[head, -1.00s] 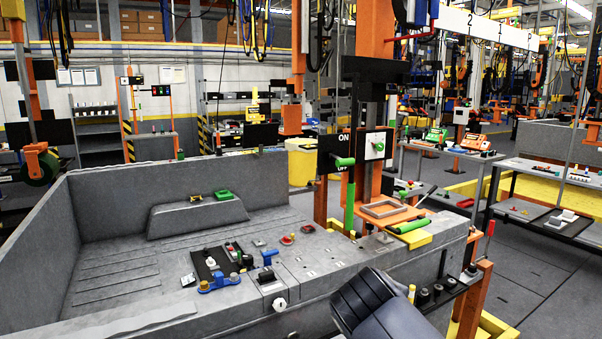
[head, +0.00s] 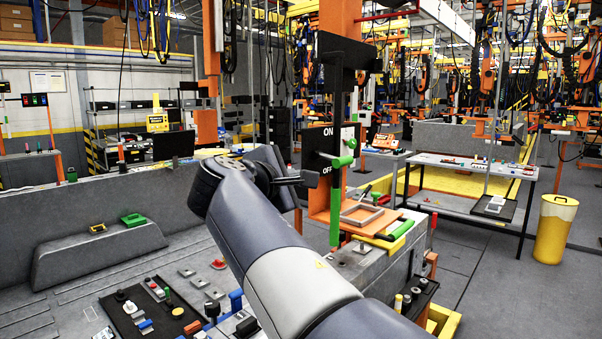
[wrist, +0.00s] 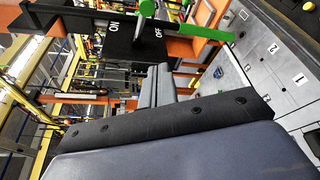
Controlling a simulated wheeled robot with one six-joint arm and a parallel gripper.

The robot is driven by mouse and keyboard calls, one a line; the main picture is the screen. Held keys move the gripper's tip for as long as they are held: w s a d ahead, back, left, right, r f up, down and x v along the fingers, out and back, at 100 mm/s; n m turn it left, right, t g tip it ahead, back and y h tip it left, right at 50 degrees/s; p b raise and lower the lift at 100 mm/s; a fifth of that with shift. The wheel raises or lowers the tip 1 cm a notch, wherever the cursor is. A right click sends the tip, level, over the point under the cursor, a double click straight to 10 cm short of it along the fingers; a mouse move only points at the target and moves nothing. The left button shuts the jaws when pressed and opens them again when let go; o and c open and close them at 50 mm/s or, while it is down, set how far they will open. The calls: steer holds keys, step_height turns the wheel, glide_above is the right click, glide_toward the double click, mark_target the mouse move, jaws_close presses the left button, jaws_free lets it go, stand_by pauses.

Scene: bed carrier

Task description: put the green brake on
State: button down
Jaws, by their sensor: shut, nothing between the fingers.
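The black ON/OFF panel (head: 327,150) stands on an orange post. A green handle (head: 342,161) sticks out at it, closer to the OFF label than to ON. A green upright bar (head: 335,208) hangs below it. In the wrist view the green handle's round end (wrist: 147,8) and green bar (wrist: 212,31) show at the top, beyond my fingers. My gripper (head: 312,179) is shut and empty, just left of the panel and apart from the handle, as far as I can tell. In the wrist view my gripper (wrist: 158,72) points at the panel.
A green-gripped lever (head: 402,230) lies low at right by an orange plate (head: 350,218). The grey bed (head: 70,225) carries switches and small parts at left.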

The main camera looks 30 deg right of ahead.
mark_target(331, 158)
steer(key=w+d+p, duration=0.2)
steer(key=d+p, duration=0.1)
steer(key=d, duration=0.6)
steer(key=shift+r, duration=0.15)
steer(key=shift+w+r, duration=0.1)
steer(key=shift+r, duration=0.05)
